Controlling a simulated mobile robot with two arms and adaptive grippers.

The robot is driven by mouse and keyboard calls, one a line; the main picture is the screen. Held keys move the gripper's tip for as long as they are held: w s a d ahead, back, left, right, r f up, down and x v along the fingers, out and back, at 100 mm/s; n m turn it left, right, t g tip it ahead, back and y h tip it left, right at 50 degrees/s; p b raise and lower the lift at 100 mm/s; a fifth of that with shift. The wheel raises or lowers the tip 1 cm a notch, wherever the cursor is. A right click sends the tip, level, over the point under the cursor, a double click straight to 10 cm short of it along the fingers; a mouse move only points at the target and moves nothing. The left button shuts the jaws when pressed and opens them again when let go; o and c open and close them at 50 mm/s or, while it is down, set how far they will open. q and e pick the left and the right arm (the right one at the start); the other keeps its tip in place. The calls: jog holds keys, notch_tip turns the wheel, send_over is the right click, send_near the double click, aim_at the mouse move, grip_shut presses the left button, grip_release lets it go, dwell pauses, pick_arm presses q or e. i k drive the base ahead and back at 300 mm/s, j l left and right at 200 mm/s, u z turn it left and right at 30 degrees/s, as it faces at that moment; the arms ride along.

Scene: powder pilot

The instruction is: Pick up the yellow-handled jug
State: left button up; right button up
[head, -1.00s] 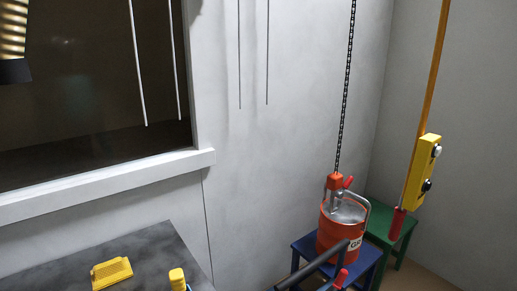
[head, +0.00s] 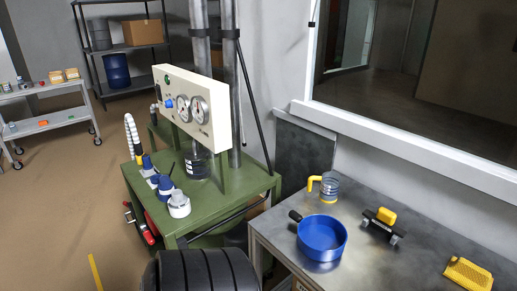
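The yellow-handled jug (head: 329,187) stands upright at the back left of the grey metal table in the head view. It is clear with dark bands, and its yellow handle (head: 313,183) points left. A blue pan (head: 322,238) with a dark handle sits in front of it, apart from it. Neither of my grippers shows in the head view.
The grey table (head: 400,262) also holds a yellow-topped tool (head: 384,217) and a yellow block (head: 467,274). A green bench (head: 182,225) with a gauge panel (head: 194,107) stands left of it. A dark ribbed cylinder (head: 205,271) is at the bottom. Open floor lies at left.

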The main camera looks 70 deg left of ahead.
aim_at(323, 186)
jog(key=u, duration=1.7)
jog(key=j+z, duration=0.2)
jog(key=j, duration=0.15)
jog(key=k+j+z, duration=0.2)
jog(key=i+j, duration=0.05)
jog(key=j, duration=0.1)
